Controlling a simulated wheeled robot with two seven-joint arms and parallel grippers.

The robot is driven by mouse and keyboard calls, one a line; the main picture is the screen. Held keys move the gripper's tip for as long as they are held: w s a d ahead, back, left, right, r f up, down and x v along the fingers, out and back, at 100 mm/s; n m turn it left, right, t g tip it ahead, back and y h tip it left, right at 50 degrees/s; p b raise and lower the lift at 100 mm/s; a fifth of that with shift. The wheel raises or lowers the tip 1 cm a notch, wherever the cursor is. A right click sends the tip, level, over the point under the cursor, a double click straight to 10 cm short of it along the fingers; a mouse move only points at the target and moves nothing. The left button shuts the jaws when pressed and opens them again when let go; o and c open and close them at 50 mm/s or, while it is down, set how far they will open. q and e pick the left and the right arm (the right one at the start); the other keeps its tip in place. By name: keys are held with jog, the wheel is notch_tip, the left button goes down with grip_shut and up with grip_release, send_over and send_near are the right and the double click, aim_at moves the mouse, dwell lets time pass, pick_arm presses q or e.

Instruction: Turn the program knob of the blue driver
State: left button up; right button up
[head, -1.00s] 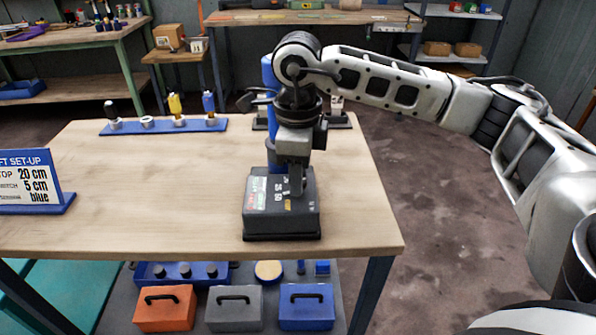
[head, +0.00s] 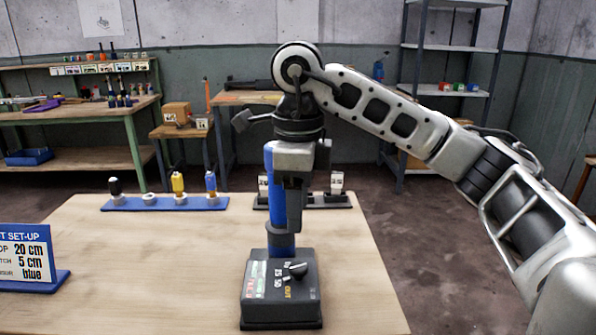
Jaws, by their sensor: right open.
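The blue driver (head: 276,205) stands upright at the back of a dark box-shaped base (head: 281,312) near the table's front. The knob's exact setting is too small to read. My left gripper is out of view.
A sign (head: 28,255) reading 20 cm, 5 cm and blue stands at the left. A blue rack (head: 165,204) with several small holders lies at the back left. A dark stand (head: 322,201) with white cards is behind the driver. The table's middle left is clear.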

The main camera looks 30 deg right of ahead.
pick_arm(q)
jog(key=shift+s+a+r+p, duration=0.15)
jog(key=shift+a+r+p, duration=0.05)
jog(key=shift+p, duration=0.5)
pick_arm(e)
notch_tip(320, 180, up, 5)
jog(key=shift+r, duration=0.1)
